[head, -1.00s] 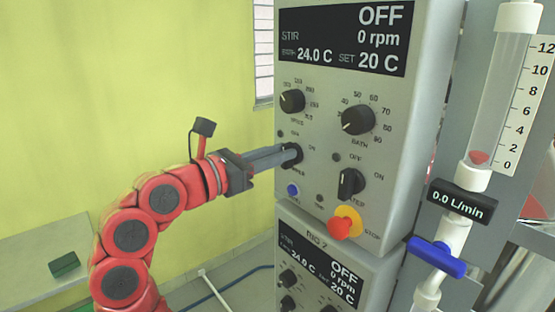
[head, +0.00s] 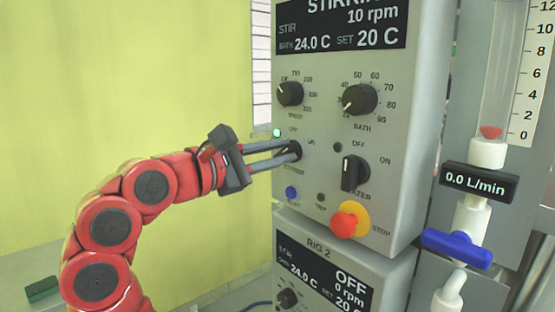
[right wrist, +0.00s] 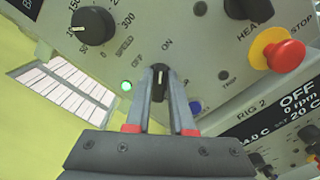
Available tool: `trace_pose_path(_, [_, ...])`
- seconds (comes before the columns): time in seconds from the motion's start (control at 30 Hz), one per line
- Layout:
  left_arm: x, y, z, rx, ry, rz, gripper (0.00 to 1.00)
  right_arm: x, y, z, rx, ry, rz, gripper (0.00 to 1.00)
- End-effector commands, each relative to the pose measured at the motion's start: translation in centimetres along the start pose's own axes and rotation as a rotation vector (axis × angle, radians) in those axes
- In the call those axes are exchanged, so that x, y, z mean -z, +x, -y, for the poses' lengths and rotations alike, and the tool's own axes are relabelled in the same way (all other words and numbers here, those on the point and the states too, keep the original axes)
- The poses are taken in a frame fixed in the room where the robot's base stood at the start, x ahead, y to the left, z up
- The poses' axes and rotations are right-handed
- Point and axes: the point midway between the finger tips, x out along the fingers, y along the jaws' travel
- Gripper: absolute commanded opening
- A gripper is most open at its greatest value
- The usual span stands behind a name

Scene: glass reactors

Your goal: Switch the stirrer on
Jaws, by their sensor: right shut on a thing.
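The black stirrer knob (head: 294,151) is on the front of the upper control box (head: 430,110). My right gripper (head: 293,151) is shut on it, one finger on each side. In the right wrist view the knob (right wrist: 159,84) stands between the fingertips, its white pointer line toward the ON label. The lamp beside it (head: 277,132) glows green; it also shows in the right wrist view (right wrist: 126,86). The display (head: 345,22) shows a cut-off "STIRRIN" and 10 rpm. My left gripper is not in view.
The speed knob (head: 290,93) is above, the heater switch (head: 354,173) to the right, and the red stop button (head: 346,222) below. A second box, RIG 2 (head: 330,270), reads OFF. A blue valve handle (head: 456,247) is at the right.

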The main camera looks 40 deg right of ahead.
Motion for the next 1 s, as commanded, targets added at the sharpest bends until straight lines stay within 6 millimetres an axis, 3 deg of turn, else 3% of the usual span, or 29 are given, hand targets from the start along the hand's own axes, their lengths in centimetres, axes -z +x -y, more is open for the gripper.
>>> trace_pose_path(0.33, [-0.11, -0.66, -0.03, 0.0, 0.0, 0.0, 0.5, 0.07, -0.04, 0.25, 0.001, 0.139, -0.001, 0.0])
trace_pose_path(0.87, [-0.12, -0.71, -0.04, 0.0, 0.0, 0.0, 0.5, 0.07, -0.03, 0.27, 0.001, 0.164, -0.001, 0.0])
trace_pose_path(0.9, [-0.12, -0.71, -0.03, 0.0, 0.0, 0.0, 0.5, 0.06, -0.03, 0.27, 0.001, 0.164, -0.001, 0.25])
trace_pose_path(1.0, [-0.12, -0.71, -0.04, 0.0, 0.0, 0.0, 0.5, 0.06, -0.03, 0.26, 0.001, 0.163, -0.001, 0.43])
